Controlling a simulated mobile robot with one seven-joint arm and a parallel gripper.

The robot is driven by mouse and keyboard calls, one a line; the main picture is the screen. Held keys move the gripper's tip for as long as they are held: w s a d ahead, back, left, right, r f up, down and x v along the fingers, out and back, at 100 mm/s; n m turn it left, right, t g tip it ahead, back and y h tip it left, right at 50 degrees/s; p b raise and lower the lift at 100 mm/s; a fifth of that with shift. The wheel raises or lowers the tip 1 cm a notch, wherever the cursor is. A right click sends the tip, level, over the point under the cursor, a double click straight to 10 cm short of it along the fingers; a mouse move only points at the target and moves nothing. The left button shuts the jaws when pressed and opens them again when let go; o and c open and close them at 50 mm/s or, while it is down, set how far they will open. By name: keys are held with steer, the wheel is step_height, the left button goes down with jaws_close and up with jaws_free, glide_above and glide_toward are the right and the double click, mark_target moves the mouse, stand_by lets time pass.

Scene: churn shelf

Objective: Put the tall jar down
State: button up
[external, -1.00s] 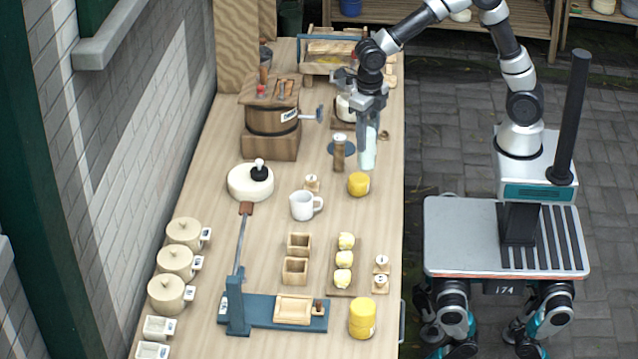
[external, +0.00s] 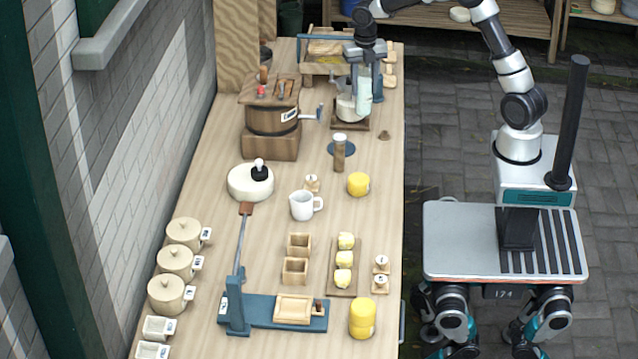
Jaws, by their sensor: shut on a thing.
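The tall jar (external: 364,98) is a slim, pale blue-green, see-through jar. My gripper (external: 364,70) is shut on its upper part and holds it upright, hanging below the jaws. The jar is at the far end of the wooden bench (external: 215,205). In the picture it overlaps a white round vessel (external: 346,109) on a brown square base (external: 350,126). I cannot tell whether the jar's bottom touches the base or is above it.
A wooden churn (external: 272,121) with a side crank stands left of the jar. A wooden cylinder with a white top (external: 339,154) and a yellow round block (external: 358,184) stand nearer. A blue-framed press (external: 325,62) is behind. Some bare bench lies right of the cylinder.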

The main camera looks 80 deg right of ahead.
step_height(320, 180, down, 12)
steer(key=shift+f, duration=0.2)
stand_by(0.4)
steer(key=shift+f, duration=0.4)
steer(key=o, duration=1.3)
step_height(320, 180, up, 13)
steer(key=shift+f, duration=0.1)
